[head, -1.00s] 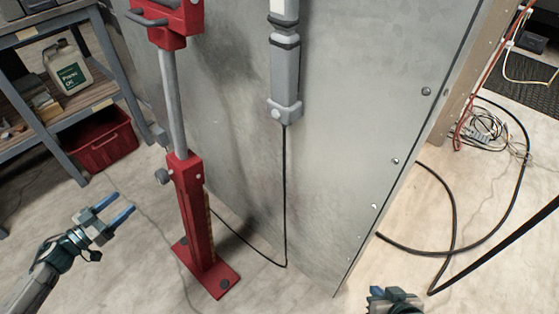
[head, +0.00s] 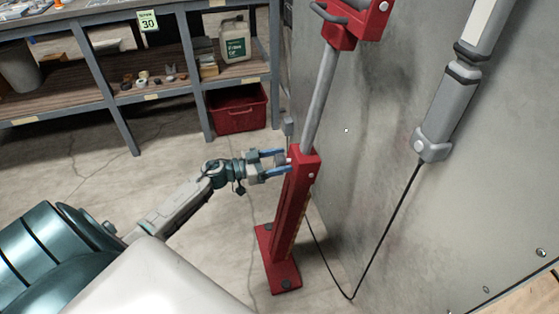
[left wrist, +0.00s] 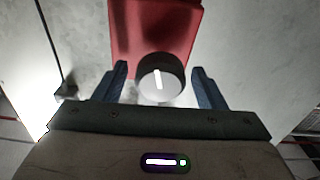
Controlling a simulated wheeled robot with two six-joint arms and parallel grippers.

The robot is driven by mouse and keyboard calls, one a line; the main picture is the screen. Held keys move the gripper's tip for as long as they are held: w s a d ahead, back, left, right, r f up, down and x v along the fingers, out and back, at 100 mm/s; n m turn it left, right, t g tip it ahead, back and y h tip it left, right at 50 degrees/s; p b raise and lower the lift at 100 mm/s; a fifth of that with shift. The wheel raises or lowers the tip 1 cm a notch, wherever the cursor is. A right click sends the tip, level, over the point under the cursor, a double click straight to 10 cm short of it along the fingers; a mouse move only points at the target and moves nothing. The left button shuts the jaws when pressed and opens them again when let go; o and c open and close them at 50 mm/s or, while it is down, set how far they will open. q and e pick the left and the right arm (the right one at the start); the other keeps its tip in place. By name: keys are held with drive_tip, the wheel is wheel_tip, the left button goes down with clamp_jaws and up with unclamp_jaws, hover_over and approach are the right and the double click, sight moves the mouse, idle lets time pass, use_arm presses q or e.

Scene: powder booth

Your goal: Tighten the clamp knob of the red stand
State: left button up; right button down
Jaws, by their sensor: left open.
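The red stand (head: 291,205) stands on the floor with a grey post rising from its red column. Its upper red part is at the top of the head view. The clamp knob (left wrist: 160,78) is a round dark grey knob with a white mark, in front of the red column in the left wrist view. My left gripper (head: 278,162) is at the upper left side of the column, its blue fingers open. In the left wrist view the fingers (left wrist: 160,85) are on either side of the knob, with a gap on each side. In the head view the gripper mostly hides the knob.
A grey metal panel (head: 390,130) stands close behind and right of the stand, carrying a grey device (head: 450,105) with a black cable hanging to the floor. A shelf (head: 180,87) with a red bin (head: 238,108) is at the back left. Floor left of the stand is clear.

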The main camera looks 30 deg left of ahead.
use_arm(q)
drive_tip(key=shift+w+d, duration=0.1)
drive_tip(key=c, duration=1)
drive_tip(key=shift+o, duration=0.2)
